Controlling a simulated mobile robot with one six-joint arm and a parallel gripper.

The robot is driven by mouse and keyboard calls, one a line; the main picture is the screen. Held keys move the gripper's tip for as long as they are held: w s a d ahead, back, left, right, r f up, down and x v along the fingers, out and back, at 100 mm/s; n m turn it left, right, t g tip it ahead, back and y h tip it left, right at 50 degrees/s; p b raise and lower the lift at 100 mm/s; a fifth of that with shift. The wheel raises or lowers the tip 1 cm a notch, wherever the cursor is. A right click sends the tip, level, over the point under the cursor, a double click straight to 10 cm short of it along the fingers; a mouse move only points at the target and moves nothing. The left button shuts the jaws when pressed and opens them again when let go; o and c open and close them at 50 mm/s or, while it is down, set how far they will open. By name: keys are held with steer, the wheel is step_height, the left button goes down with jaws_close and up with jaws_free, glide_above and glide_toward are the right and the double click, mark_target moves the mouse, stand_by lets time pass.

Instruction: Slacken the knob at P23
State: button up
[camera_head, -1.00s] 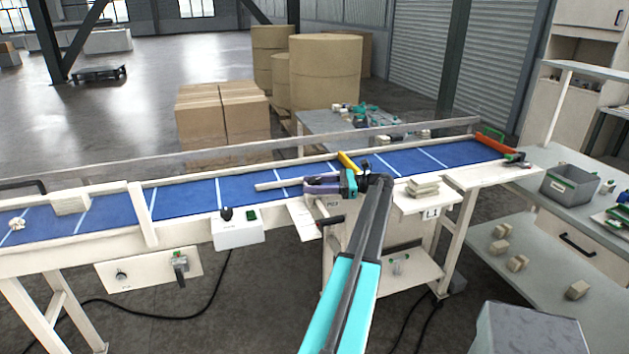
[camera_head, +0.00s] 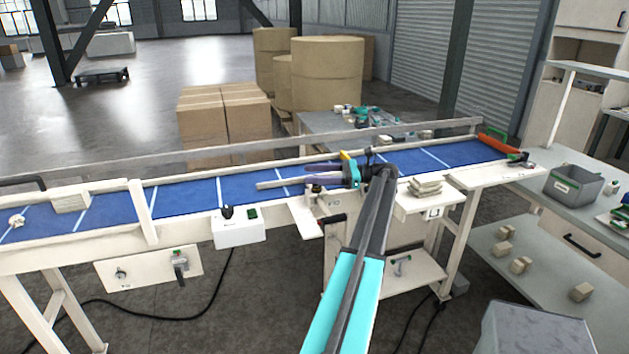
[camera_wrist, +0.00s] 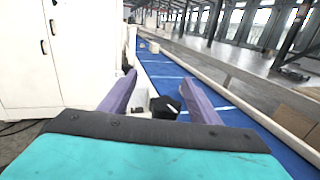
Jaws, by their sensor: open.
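My gripper (camera_head: 306,175) is open, with two purple fingers pointing left along the near side of the blue belt. It is above a small white plate (camera_head: 302,214) at the belt's near edge. A small dark knob on a pale post (camera_head: 317,192) shows just below the fingers there; its label is too small to read now. In the wrist view my gripper (camera_wrist: 158,80) has a black knob-like part (camera_wrist: 165,106) between and below its fingers. I cannot tell whether that is the same knob. Nothing is held.
A white box (camera_head: 239,229) with a black knob and a green button stands left of the plate. A crank handle panel (camera_head: 150,269) hangs below the belt. Stacked pale blocks (camera_head: 425,187) lie right of my wrist. A belt guard post (camera_head: 142,213) stands farther left.

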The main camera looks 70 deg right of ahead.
steer(key=s+a+r+b, duration=0.1)
steer(key=s+a+b, duration=0.2)
steer(key=a, duration=1)
steer(key=shift+s+a+r+b, duration=0.2)
steer(key=shift+s+a+b, duration=0.2)
steer(key=shift+s, duration=0.95)
steer(key=shift+r, duration=0.15)
